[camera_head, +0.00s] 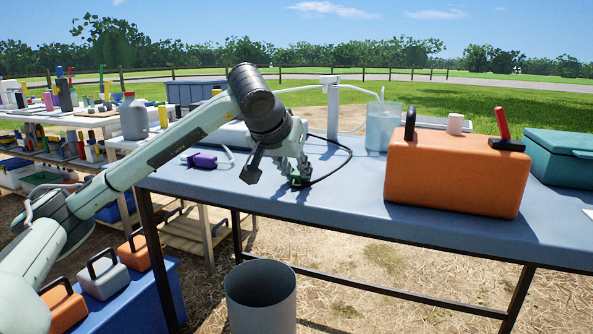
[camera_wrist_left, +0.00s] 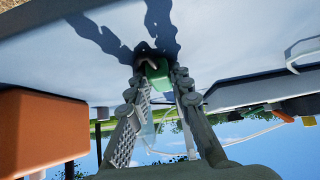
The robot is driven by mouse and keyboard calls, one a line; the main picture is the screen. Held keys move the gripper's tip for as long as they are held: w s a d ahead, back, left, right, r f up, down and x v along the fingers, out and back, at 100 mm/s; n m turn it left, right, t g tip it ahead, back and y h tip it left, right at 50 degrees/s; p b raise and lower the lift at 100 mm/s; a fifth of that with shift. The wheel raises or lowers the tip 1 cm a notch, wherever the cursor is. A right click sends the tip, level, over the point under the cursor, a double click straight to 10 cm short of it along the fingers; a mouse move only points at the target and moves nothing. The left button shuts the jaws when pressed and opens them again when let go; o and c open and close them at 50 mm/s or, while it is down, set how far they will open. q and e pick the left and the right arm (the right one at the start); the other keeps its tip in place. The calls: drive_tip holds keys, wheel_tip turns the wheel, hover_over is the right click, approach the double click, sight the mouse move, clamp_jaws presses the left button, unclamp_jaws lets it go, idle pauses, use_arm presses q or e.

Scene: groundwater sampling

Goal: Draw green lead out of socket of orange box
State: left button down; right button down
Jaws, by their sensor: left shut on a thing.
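The orange box (camera_head: 440,175) stands on the blue-grey table, with a black handle and a red-and-black handle on top. It also shows at the left of the left wrist view (camera_wrist_left: 38,135). My left gripper (camera_head: 293,177) is low over the table, to the left of the box and clear of it. It is shut on the green plug (camera_wrist_left: 156,69) of the lead, which shows between the fingertips. A black cable (camera_head: 343,164) loops from near the plug along the tabletop. No socket can be made out on the box's visible faces. My right gripper is not in view.
A clear container (camera_head: 382,128) and a white post (camera_head: 332,108) stand behind. A purple tool (camera_head: 203,160) lies left of my gripper. A teal case (camera_head: 560,157) is at right. A grey bin (camera_head: 261,300) stands on the ground. The tabletop's front strip (camera_head: 335,195) is clear.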

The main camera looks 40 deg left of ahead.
use_arm(q)
drive_tip(key=shift+s+f, duration=0.1)
drive_tip(key=shift+f, duration=0.35)
drive_tip(key=c, duration=1.3)
unclamp_jaws()
drive_tip(key=shift+d+f, duration=0.1)
drive_tip(key=shift+f, duration=0.1)
drive_tip(key=shift+s+r, duration=0.1)
drive_tip(key=v, duration=1.2)
drive_tip(key=shift+r, duration=0.35)
